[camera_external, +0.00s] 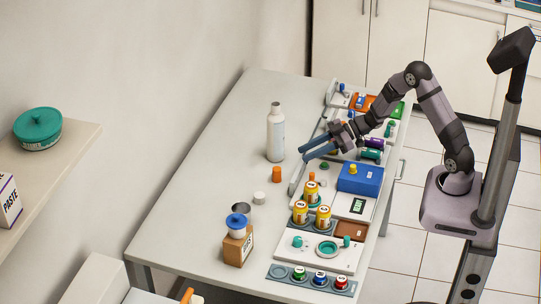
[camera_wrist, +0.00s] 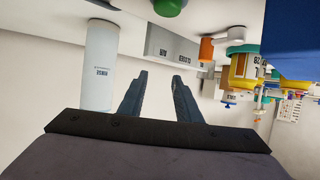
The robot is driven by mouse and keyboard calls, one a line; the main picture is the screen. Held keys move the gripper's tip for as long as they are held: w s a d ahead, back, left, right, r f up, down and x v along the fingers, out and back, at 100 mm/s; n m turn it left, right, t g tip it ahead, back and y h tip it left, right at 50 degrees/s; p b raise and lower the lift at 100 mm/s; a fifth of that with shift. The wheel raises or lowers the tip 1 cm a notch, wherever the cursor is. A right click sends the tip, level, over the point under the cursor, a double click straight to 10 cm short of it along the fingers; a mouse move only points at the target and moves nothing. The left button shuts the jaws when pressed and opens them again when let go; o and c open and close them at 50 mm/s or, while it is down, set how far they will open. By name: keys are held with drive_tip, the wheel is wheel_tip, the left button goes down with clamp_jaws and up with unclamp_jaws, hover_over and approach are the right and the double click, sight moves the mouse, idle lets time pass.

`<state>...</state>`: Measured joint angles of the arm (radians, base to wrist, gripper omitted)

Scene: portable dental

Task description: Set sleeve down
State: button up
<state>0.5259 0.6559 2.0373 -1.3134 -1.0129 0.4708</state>
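My gripper (camera_external: 306,149) is above the table, right of the tall white bottle, with its two blue fingers apart. In the wrist view my gripper (camera_wrist: 160,77) has a clear gap between its dark fingers and nothing held there. No object is plainly marked as the sleeve, so I cannot tell which one it is. The white bottle (camera_external: 276,138) stands upright on the table; it also shows in the wrist view (camera_wrist: 99,62) left of the fingers. A small orange cylinder (camera_external: 277,174) stands in front of the bottle; an orange piece shows in the wrist view (camera_wrist: 206,49).
A blue box (camera_external: 360,180), several yellow jars and trays line the table's right side. A brown box with a blue-lidded white jar (camera_external: 237,227) stands near the front. Small cups (camera_external: 259,198) stand mid-table. The table's left side (camera_external: 210,170) is clear.

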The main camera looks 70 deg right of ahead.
drive_tip(key=shift+v, duration=0.8)
drive_tip(key=shift+w+d+r+m+h, duration=0.35)
drive_tip(key=shift+d+h, duration=0.1)
drive_tip(key=shift+h, duration=0.35)
drive_tip(key=s+m+g+h+p, duration=0.1)
drive_tip(key=s+m+g+h, duration=0.1)
drive_tip(key=s, duration=0.4)
drive_tip(key=s+r+m+g+h+p, duration=0.1)
drive_tip(key=s+m+g+h+p, duration=0.1)
drive_tip(key=s, duration=0.5)
drive_tip(key=s+a+m+g+h+p, duration=0.1)
drive_tip(key=s+m+g+h, duration=0.1)
drive_tip(key=s, duration=0.4)
drive_tip(key=shift+s+r+g+h, duration=0.2)
drive_tip(key=shift+g+h, duration=0.15)
drive_tip(key=shift+g, duration=0.25)
drive_tip(key=shift+s+r+g+h, duration=0.2)
drive_tip(key=shift+g+h, duration=0.15)
drive_tip(key=shift+g, duration=0.25)
drive_tip(key=s+a+g+y, duration=0.1)
drive_tip(key=s+a+g, duration=0.2)
drive_tip(key=s+a, duration=0.4)
drive_tip(key=shift+s+f+y+p, duration=0.15)
drive_tip(key=shift+s+y+p, duration=0.15)
drive_tip(key=shift+s, duration=0.95)
